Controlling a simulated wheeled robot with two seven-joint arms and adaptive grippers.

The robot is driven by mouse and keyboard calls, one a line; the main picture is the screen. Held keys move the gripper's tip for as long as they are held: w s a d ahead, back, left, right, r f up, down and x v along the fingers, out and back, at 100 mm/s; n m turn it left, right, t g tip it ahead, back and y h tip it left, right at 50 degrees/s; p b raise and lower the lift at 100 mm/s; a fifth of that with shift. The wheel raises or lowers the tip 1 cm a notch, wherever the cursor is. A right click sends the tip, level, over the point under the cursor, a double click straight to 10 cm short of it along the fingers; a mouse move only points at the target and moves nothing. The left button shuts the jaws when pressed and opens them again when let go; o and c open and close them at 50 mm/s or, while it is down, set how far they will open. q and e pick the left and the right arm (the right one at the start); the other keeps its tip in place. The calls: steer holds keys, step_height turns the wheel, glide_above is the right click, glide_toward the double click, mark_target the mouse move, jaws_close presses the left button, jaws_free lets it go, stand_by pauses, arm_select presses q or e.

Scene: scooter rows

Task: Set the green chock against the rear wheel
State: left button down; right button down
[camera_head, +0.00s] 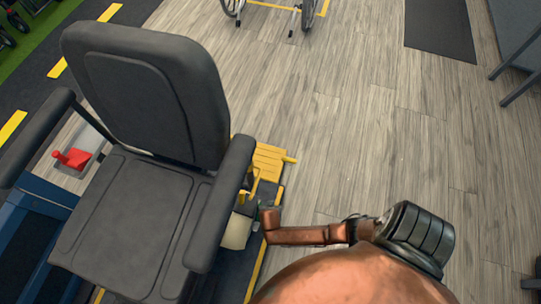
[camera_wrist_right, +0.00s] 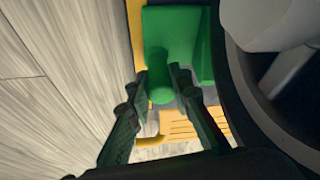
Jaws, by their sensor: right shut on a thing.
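The green chock (camera_wrist_right: 170,28) is in the right wrist view, with a round green knob standing up from it. My right gripper (camera_wrist_right: 160,80) is shut on this knob, one finger on each side. The dark wheel (camera_wrist_right: 245,85) with a grey hub is close along the chock's right side; I cannot tell whether they touch. In the head view my copper right arm reaches left to the side of the scooter (camera_head: 140,90), below its right armrest. The chock and this wheel cannot be made out there. My left gripper is not in view.
A yellow ribbed piece with a peg (camera_head: 268,160) lies beside the scooter and also shows in the wrist view (camera_wrist_right: 185,128). A red item (camera_head: 72,158) is in a grey tray on the left. Open wood floor (camera_head: 350,110) lies to the right, with a dark mat (camera_head: 438,28) beyond.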

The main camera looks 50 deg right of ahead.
stand_by(0.4)
steer(key=c, duration=1.7)
jaws_free()
steer(key=shift+o, duration=0.2)
steer(key=v, duration=1.2)
steer(key=shift+s, duration=0.1)
